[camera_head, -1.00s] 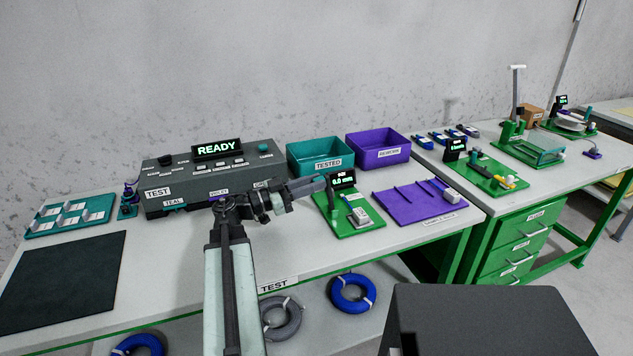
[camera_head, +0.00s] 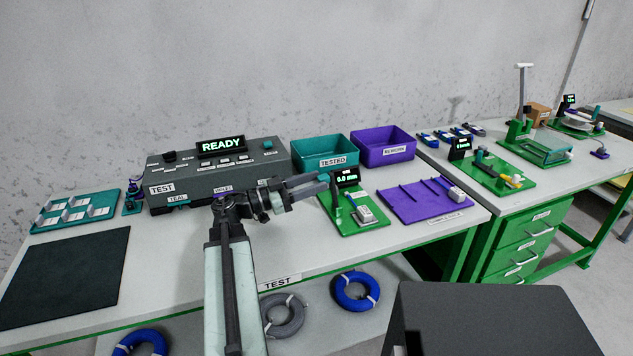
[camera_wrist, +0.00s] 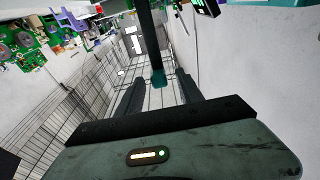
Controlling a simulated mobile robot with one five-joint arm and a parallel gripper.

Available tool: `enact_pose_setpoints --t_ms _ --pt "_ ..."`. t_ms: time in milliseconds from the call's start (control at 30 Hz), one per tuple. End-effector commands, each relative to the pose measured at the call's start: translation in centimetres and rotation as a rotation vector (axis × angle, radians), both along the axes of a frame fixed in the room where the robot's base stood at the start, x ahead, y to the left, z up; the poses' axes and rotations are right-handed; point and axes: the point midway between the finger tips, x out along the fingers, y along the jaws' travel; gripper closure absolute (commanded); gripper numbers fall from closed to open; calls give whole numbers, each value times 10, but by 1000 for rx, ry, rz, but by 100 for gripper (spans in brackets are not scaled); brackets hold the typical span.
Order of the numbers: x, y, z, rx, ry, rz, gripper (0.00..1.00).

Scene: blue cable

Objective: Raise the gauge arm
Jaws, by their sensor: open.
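The gauge (camera_head: 352,215) is a green plate with a dark upright post and a small display (camera_head: 346,178) reading 0.0 mm, on the front bench. A grey-white block (camera_head: 365,215) sits at its right side. My gripper (camera_head: 324,182) is open just left of the gauge's display and post, at about display height. In the wrist view, a dark bar with a teal end (camera_wrist: 158,78), apparently the gauge arm, reaches down between my open fingers (camera_wrist: 160,92). No contact with either finger is clear. In the head view my gripper partly hides this spot.
A grey test box (camera_head: 220,175) reading READY stands behind my arm. Teal (camera_head: 325,155) and purple (camera_head: 384,148) bins stand behind the gauge. A purple ribbed tray (camera_head: 425,203) lies to its right. The bench front (camera_head: 290,250) is clear.

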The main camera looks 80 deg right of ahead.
Motion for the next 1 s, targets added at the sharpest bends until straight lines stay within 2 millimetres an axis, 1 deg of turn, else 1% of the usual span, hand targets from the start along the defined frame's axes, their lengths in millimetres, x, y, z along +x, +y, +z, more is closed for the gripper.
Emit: enact_pose_setpoints --t_ms 100,200,300,400,867,933,967,1000 --pt "23 10 -6 0 0 5 56" --pt "41 18 -8 0 -1 5 56" --pt "54 24 -10 1 -1 4 56" --pt "61 27 -11 1 -2 2 56" --pt "62 28 -10 1 -1 1 56" --pt "62 28 -7 0 -1 0 56" --pt "62 28 -3 0 -1 0 56" --pt "61 28 6 0 -1 0 56"
